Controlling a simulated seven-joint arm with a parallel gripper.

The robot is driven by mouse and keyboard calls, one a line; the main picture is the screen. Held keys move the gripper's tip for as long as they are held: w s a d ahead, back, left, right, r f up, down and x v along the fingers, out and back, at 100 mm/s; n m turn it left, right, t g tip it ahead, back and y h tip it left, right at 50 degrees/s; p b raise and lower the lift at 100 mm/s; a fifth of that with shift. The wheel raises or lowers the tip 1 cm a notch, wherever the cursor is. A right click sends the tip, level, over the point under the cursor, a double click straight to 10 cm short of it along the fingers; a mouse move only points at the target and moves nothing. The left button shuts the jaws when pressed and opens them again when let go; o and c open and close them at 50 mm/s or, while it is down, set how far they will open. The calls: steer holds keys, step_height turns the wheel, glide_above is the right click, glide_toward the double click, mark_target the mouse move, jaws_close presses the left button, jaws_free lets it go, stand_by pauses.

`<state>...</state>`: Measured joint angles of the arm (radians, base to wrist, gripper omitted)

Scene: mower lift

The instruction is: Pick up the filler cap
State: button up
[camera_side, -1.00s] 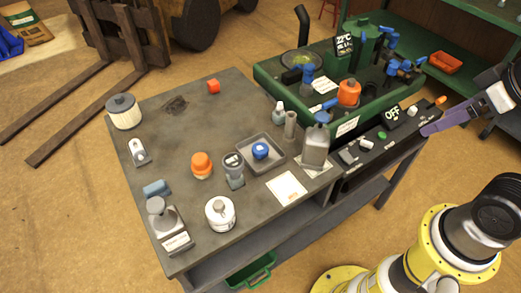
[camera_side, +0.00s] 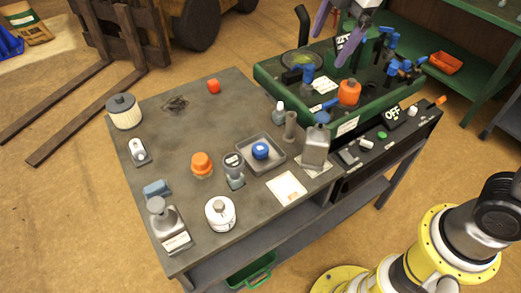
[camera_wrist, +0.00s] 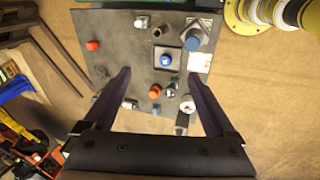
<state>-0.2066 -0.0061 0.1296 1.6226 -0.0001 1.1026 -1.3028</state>
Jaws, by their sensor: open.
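A round blue cap (camera_side: 261,150) sits in a square grey tray (camera_side: 277,163) on the workbench; I take it for the filler cap. In the wrist view the blue cap (camera_wrist: 166,60) lies in its tray, ahead of and between my fingers. My gripper (camera_side: 328,50) is high above the green basin at the back right, with its purple fingers spread and empty. The open fingers also show in the wrist view (camera_wrist: 159,74). A metal can (camera_side: 315,148) with a blue top stands right of the tray.
Near the tray stand a grey gauge-like device (camera_side: 234,168), an orange-topped jar (camera_side: 202,164), a grey cylinder (camera_side: 290,128) and a small bottle (camera_side: 278,112).

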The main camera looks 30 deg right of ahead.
steer(key=w+a+f+n+g, duration=0.2)
steer(key=w+a+f+n, duration=0.1)
steer(key=w+a+f, duration=0.5)
steer(key=g, duration=0.1)
glide_above(260, 148)
step_height(260, 148, down, 9)
steer(key=shift+n+h, duration=0.4)
step_height(260, 148, down, 13)
steer(key=shift+f, duration=0.1)
steer(key=c, duration=1.4)
steer(key=shift+r, duration=0.2)
